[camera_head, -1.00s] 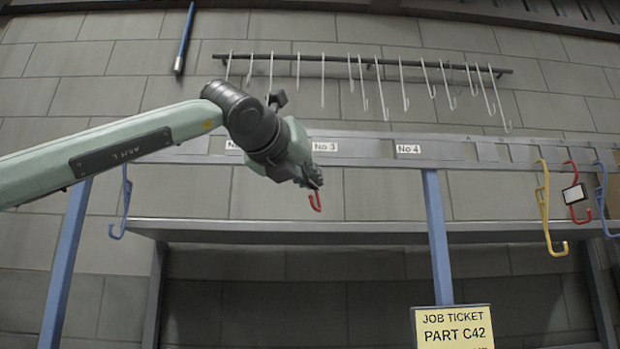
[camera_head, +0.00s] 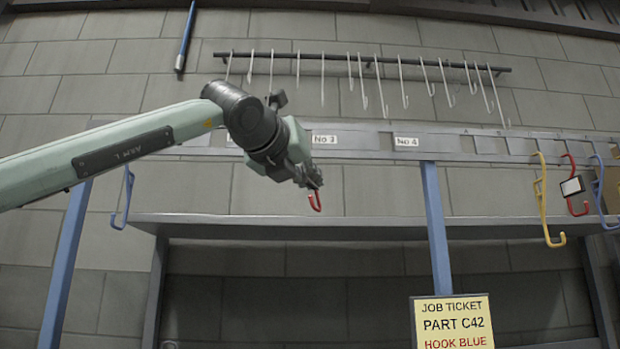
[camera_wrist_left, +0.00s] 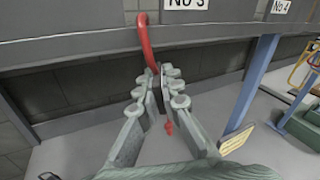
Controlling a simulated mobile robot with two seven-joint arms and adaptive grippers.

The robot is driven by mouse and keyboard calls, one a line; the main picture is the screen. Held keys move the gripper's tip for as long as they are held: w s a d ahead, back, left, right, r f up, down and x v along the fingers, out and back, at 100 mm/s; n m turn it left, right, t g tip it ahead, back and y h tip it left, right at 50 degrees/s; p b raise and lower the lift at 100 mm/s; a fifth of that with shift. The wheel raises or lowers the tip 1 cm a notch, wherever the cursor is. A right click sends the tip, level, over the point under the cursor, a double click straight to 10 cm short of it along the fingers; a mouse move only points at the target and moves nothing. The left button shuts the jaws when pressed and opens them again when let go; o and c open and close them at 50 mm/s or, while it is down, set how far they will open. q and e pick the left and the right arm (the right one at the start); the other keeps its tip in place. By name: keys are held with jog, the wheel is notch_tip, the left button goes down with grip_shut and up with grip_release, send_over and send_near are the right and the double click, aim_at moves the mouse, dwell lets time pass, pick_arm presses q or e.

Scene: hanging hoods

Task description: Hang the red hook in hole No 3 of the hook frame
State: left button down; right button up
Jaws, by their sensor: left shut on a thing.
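My left gripper (camera_head: 314,181) is shut on a red hook (camera_head: 316,203), whose lower curve hangs below the fingers. In the left wrist view the fingers (camera_wrist_left: 160,85) close around the red hook (camera_wrist_left: 144,38); its upper part rises in front of the grey rail, left of the No 3 label (camera_wrist_left: 187,3). I cannot tell whether its top is in a hole. In the head view the hook frame's rail (camera_head: 360,141) carries the No 3 label (camera_head: 324,139), just above and right of my gripper. My arm hides part of the rail. The right gripper is out of view.
A yellow hook (camera_head: 541,200), another red hook (camera_head: 568,165) with a tag, and a blue hook (camera_head: 600,190) hang at the right. Another blue hook (camera_head: 124,195) hangs at left. Blue posts (camera_head: 435,225) support the rail. A job ticket (camera_head: 452,322) reads "HOOK BLUE".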

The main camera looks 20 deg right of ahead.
pick_arm(q)
jog(key=shift+f, duration=0.2)
jog(key=c, duration=1.6)
grip_release()
